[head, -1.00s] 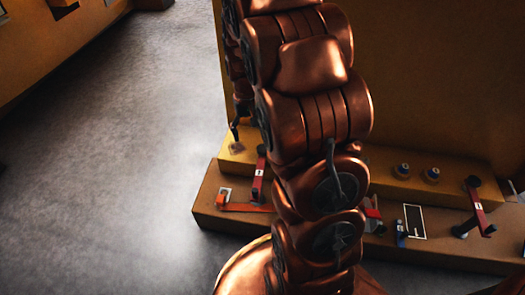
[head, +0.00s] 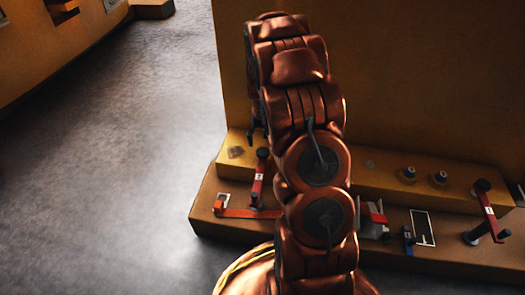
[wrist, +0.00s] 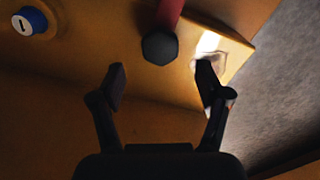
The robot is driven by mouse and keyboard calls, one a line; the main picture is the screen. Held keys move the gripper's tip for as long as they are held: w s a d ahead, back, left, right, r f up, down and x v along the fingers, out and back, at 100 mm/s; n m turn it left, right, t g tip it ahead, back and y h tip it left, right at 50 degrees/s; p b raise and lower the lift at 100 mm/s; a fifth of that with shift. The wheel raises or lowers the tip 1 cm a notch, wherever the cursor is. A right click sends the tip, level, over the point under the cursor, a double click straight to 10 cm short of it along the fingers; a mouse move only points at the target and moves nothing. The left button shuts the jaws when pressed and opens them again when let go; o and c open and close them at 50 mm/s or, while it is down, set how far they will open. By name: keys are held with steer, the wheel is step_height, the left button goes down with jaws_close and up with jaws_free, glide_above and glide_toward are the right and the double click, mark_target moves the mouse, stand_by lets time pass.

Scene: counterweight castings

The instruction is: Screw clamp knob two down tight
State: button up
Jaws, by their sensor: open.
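In the wrist view a dark hexagonal knob (wrist: 160,47) tops the end of a red clamp bar (wrist: 170,12). It appears to be the dark knob (head: 262,153) on the left red bar (head: 257,185) in the head view. A second red bar (head: 490,215) with a dark knob (head: 482,186) stands at the right. I cannot read which is number two. My gripper (wrist: 162,80) is open and empty, its fingertips apart, with the hexagonal knob beyond the gap between them. In the head view my arm mostly hides the gripper.
A blue-sided cap (wrist: 30,21) sits left in the wrist view, and a pale plate (wrist: 210,52) lies by the right finger. Two blue-sided caps (head: 408,174) (head: 439,177) stand on the upper ledge. An orange strap (head: 245,213) lies on the lower step. Grey floor (head: 110,180) is open at left.

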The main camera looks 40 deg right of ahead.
mark_target(263, 151)
step_height(263, 151, down, 5)
steer(key=shift+f+b, duration=0.15)
steer(key=shift+b, duration=0.7)
